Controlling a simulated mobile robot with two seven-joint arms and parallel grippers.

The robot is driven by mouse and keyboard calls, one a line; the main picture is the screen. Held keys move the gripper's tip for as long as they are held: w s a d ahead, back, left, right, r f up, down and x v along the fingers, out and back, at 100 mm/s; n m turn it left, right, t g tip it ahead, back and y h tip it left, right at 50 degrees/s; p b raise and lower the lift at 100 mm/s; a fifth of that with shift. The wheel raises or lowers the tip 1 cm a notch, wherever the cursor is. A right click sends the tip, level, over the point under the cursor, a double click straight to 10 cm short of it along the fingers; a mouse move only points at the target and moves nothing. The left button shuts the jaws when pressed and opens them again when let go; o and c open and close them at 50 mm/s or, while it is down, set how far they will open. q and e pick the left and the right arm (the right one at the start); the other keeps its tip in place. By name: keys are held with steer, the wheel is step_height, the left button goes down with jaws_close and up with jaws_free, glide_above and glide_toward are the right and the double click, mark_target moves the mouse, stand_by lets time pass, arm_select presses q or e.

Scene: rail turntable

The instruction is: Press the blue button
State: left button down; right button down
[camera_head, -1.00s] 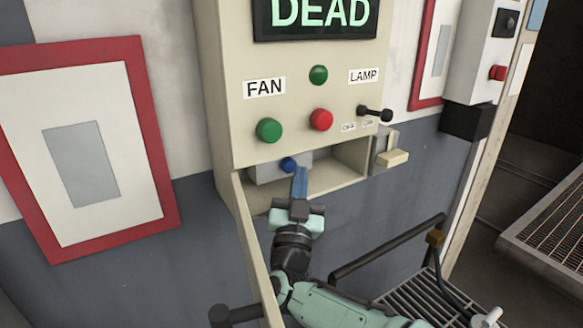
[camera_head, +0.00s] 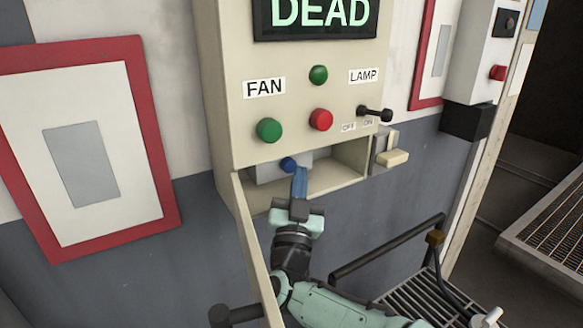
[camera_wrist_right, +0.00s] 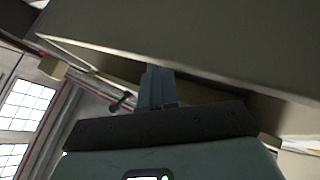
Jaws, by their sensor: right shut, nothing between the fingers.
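The blue button (camera_head: 288,164) is on a small pale box inside the open recess at the bottom of the beige panel (camera_head: 335,95). My right gripper (camera_head: 300,172) is shut and empty, with its blue fingers pointing up into the recess mouth. Its fingertips appear just right of and below the button in the head view; I cannot tell whether they touch. In the right wrist view the shut fingers (camera_wrist_right: 156,86) reach under the edge of the panel, and the button is hidden there. My left gripper is not in view.
The open flap (camera_head: 256,245) hangs left of my right arm. Above the recess are a green FAN button (camera_head: 269,130), a red button (camera_head: 321,119), a small green button (camera_head: 318,75) and a black lever (camera_head: 375,113). The display (camera_head: 315,16) reads DEAD. A railing (camera_head: 390,250) stands lower right.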

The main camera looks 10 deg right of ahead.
steer(key=shift+w, duration=0.2)
steer(key=shift+w+a, duration=0.15)
steer(key=shift+w, duration=0.05)
steer(key=shift+w, duration=0.2)
stand_by(0.7)
steer(key=shift+w+a+f, duration=0.15)
steer(key=shift+w+a, duration=0.1)
stand_by(1.0)
steer(key=shift+s+f+b, duration=0.1)
steer(key=shift+f+b, duration=0.2)
steer(key=shift+f, duration=0.05)
steer(key=shift+s+d, duration=0.1)
steer(key=shift+s, duration=0.1)
steer(key=shift+s+f+b, duration=0.1)
steer(key=shift+s+b, duration=0.1)
steer(key=shift+b, duration=0.15)
steer(key=shift+s+d, duration=0.1)
steer(key=shift+d, duration=0.05)
